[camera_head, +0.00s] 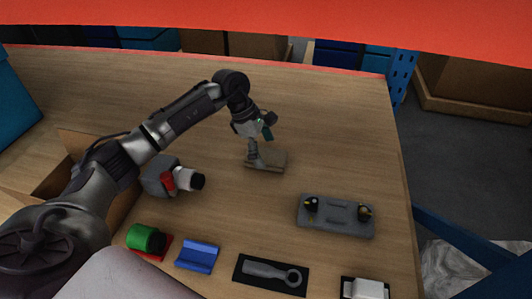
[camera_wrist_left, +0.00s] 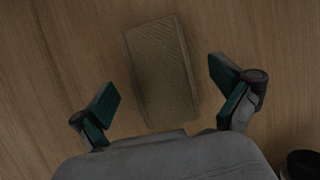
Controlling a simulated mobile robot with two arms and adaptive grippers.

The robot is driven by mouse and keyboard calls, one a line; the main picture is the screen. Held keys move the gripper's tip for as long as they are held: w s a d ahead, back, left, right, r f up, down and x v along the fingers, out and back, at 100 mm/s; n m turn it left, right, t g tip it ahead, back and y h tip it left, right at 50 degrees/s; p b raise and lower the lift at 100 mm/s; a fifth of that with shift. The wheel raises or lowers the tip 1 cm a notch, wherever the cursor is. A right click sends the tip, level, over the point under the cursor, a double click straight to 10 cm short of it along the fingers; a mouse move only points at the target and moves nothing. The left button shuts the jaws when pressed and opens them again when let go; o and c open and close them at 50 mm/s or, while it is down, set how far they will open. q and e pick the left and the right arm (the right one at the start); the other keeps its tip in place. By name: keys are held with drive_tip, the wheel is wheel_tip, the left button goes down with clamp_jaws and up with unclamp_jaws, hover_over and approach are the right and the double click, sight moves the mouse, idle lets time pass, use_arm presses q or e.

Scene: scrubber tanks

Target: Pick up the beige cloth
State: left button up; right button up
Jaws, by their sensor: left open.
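The beige cloth (camera_head: 272,162) is a small folded rectangle lying flat on the wooden table, near the middle of the head view. In the left wrist view the cloth (camera_wrist_left: 160,72) lies ahead of and between the fingers. My left gripper (camera_head: 254,160) is above the cloth's left part in the head view. In the wrist view the left gripper (camera_wrist_left: 165,92) is open, with green pads on either side of the cloth and nothing held. Whether the fingers touch the table cannot be told. My right gripper does not show.
A grey tray (camera_head: 336,230) with two small fittings lies to the right. A grey device (camera_head: 160,178), green cylinder (camera_head: 146,238), blue block (camera_head: 197,255), wrench on a black mat (camera_head: 250,277) and white object (camera_head: 364,289) sit nearer. A cardboard box (camera_head: 82,146) stands left. The far table is clear.

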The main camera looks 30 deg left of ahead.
use_arm(q)
drive_tip(key=shift+d+f, duration=0.1)
drive_tip(key=shift+f, duration=0.25)
drive_tip(key=shift+f+b, duration=0.25)
drive_tip(key=shift+b, duration=0.25)
drive_tip(key=shift+c, duration=0.3)
drive_tip(key=c, duration=1)
